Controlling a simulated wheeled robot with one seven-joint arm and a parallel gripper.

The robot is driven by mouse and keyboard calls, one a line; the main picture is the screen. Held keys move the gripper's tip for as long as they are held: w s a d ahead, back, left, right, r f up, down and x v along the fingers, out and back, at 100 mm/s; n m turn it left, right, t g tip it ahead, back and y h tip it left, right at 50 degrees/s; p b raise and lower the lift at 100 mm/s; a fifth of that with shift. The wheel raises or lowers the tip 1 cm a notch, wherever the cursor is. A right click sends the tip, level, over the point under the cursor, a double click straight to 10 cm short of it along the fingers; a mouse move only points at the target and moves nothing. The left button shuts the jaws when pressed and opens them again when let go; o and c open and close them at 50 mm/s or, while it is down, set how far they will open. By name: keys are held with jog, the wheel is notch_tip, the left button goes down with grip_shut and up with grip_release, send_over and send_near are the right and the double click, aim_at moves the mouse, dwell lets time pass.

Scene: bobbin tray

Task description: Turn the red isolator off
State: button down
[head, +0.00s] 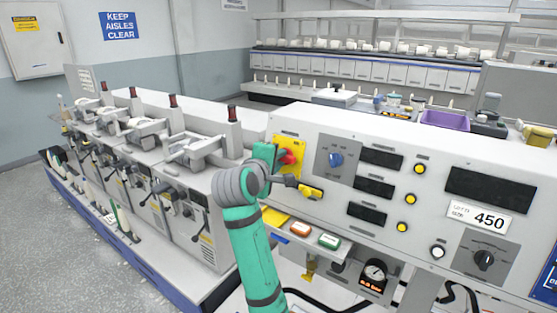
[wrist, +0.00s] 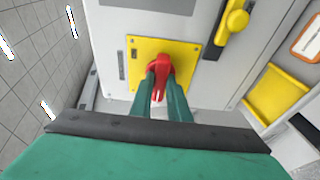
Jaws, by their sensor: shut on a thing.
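The red isolator (head: 288,157) is a red rotary handle on a yellow plate (head: 290,143) at the left end of the grey control panel. In the wrist view the red handle (wrist: 160,70) sits at the middle of its yellow plate (wrist: 182,52), its grip pointing down toward my gripper. My gripper (wrist: 161,92) is shut on the red handle, with one green finger on each side of it. In the head view my gripper (head: 277,158) is at the handle and hides part of it and of the plate.
A yellow lever (head: 311,191) sits just right of the isolator, with a blue knob (head: 336,160) above it. A machine row with spindles (head: 150,140) stands at left.

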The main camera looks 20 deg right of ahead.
dwell(0.4)
jog(key=c, duration=1.7)
grip_release()
jog(key=v, duration=1.1)
jog(key=shift+w, duration=0.1)
